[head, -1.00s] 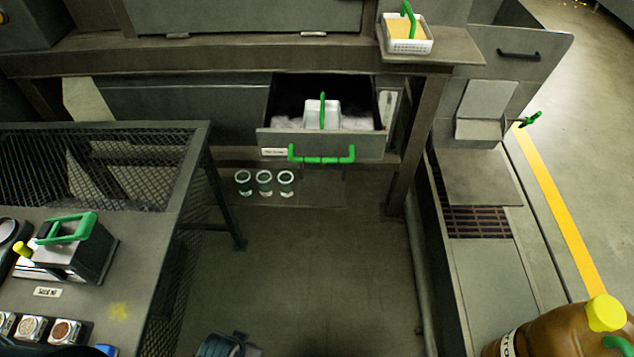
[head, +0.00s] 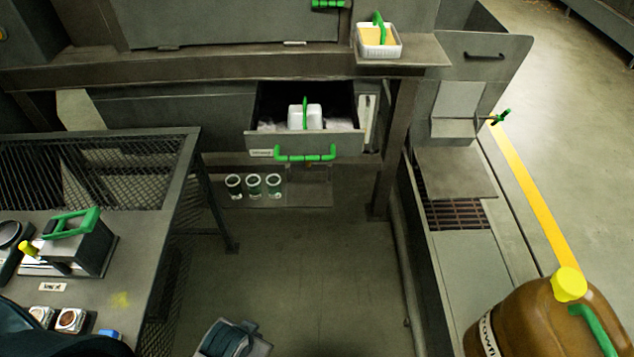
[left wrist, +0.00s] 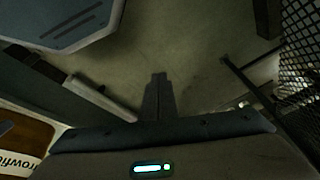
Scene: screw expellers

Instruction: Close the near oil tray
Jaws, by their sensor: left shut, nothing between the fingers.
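A grey drawer-like tray (head: 350,143) stands pulled out under the bench in the head view. It has a green bar handle (head: 305,154) on its front and a small label too small to read. Inside it are a white container (head: 298,117) with a green handle and pale, whitish material. I cannot tell from its label whether it is the near oil tray. My left gripper (left wrist: 158,77) shows in the left wrist view, its dark fingers together and empty over the bare floor, apart from the tray. My right gripper is in neither view.
A mesh-sided table (head: 140,265) stands at left, with a green-handled box (head: 80,250) on it. A brown jug (head: 530,315) with a yellow cap is at bottom right. Several white-rimmed jars (head: 254,186) sit below the tray. The floor (head: 310,275) before the tray is clear.

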